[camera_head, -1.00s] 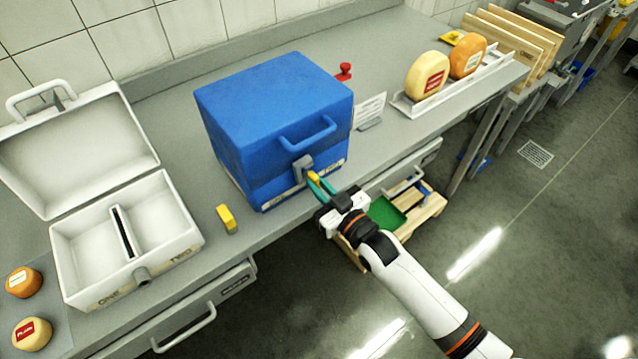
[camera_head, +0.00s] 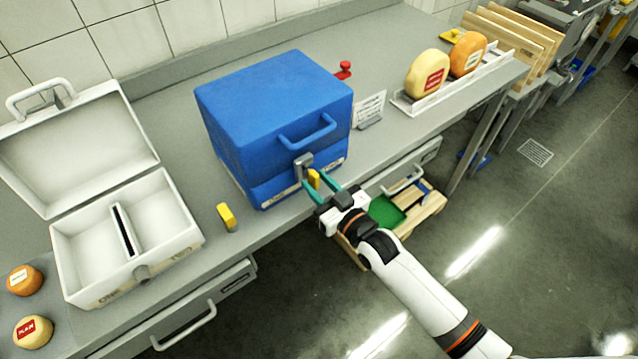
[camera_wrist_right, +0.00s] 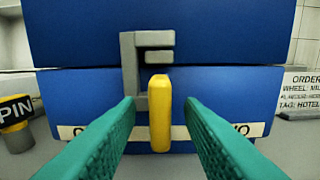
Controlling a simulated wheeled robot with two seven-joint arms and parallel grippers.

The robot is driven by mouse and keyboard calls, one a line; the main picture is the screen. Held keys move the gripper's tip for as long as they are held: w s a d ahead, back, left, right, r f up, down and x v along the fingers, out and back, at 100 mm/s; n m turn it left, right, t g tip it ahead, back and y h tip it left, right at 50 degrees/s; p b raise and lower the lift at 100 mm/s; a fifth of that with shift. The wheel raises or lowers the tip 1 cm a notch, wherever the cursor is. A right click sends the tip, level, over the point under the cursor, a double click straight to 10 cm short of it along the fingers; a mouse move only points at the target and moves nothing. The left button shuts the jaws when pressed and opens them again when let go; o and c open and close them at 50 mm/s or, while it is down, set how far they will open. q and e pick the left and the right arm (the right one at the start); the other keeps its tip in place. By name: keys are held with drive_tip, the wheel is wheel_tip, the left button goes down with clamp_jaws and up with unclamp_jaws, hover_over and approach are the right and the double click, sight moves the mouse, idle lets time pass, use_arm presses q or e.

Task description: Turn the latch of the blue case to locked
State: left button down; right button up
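The closed blue case (camera_head: 265,110) stands on the grey worktop. Its latch has a grey bracket (camera_wrist_right: 130,75) and a yellow lever (camera_wrist_right: 160,112) on the front, under the blue handle (camera_head: 308,132). In the right wrist view the lever is upright, its top just below the bracket's upper arms and its lower part over the case's base. My right gripper (camera_head: 322,190) is open in front of the case. Its two teal fingers (camera_wrist_right: 162,135) stand on either side of the lever, with a gap on both sides. My left gripper is not in view.
An open white case (camera_head: 185,238) stands at the left, near two small cheeses (camera_head: 25,280). A yellow-topped peg (camera_head: 227,216) stands between the cases. An order card (camera_head: 369,108) and a tray with two cheese wheels (camera_head: 428,75) are to the right.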

drive_tip(key=b+v, duration=0.2)
drive_tip(key=v, duration=1)
drive_tip(key=shift+b, duration=0.3)
drive_tip(key=d+f+m+g+h, duration=0.1)
drive_tip(key=d+f+h, duration=0.15)
drive_tip(key=f, duration=0.55)
drive_tip(key=d+f+m+g+h, duration=0.15)
drive_tip(key=d+f, duration=0.25)
drive_tip(key=f, duration=0.5)
drive_tip(key=s+d+f+g+h, duration=0.2)
drive_tip(key=s+d+f, duration=0.1)
drive_tip(key=f, duration=0.5)
drive_tip(key=s+d+f+g+h, duration=0.1)
drive_tip(key=s+d+f+h, duration=0.2)
drive_tip(key=f, duration=0.5)
drive_tip(key=s+d+f+g, duration=0.1)
drive_tip(key=s+f+g, duration=0.1)
drive_tip(key=s+f, duration=0.3)
drive_tip(key=s+d+f+m+g+h, duration=0.1)
drive_tip(key=s+f+g, duration=0.2)
drive_tip(key=s, duration=1.1)
drive_tip(key=s+d+f+m+g, duration=0.1)
drive_tip(key=s+f+g, duration=0.2)
drive_tip(key=s+f, duration=0.5)
drive_tip(key=shift+s+f+h, duration=0.2)
drive_tip(key=shift+s+h, duration=0.1)
drive_tip(key=shift+s, duration=0.75)
